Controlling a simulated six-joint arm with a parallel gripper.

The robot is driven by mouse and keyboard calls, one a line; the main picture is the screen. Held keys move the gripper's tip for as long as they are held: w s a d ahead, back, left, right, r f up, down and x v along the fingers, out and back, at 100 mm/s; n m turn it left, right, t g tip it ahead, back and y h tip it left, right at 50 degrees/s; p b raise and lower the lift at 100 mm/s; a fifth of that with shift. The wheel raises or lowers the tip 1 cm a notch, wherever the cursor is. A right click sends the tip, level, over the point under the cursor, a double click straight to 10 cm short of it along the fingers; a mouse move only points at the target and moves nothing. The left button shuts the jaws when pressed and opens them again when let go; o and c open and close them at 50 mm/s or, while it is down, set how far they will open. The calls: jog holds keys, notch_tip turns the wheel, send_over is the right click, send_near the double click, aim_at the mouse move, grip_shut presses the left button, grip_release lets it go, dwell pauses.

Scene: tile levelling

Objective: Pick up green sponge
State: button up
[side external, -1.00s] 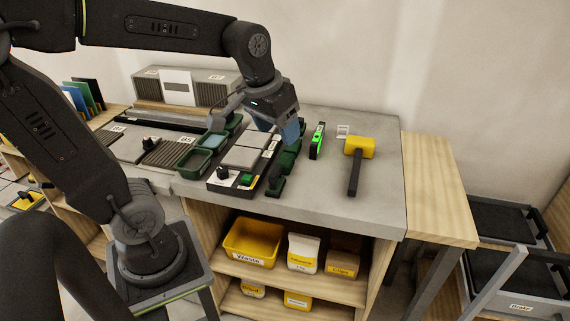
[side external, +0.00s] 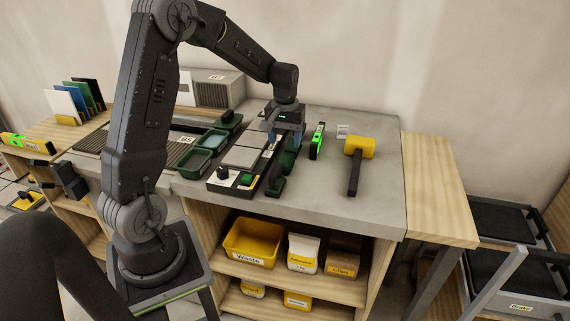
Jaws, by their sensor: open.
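A small green block (side external: 247,180), which may be the green sponge, sits at the front right end of the board with grey tiles (side external: 241,157); it is too small to tell for sure. My gripper (side external: 275,136) is open, pointing down over the back right side of the tiles, near the dark green bins at their right. It is behind and to the right of the small green block and apart from it. The fingertips are small and partly lost against the bins, and the view there is crowded.
Green bins (side external: 194,160) stand left of the tiles. A black knob (side external: 222,173) rises at the board's front. Bare bench lies around the mallet.

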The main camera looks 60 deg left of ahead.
aim_at(285, 158)
jog(key=shift+f, duration=4)
jog(key=shift+c, duration=0.4)
jog(key=c, duration=0.6)
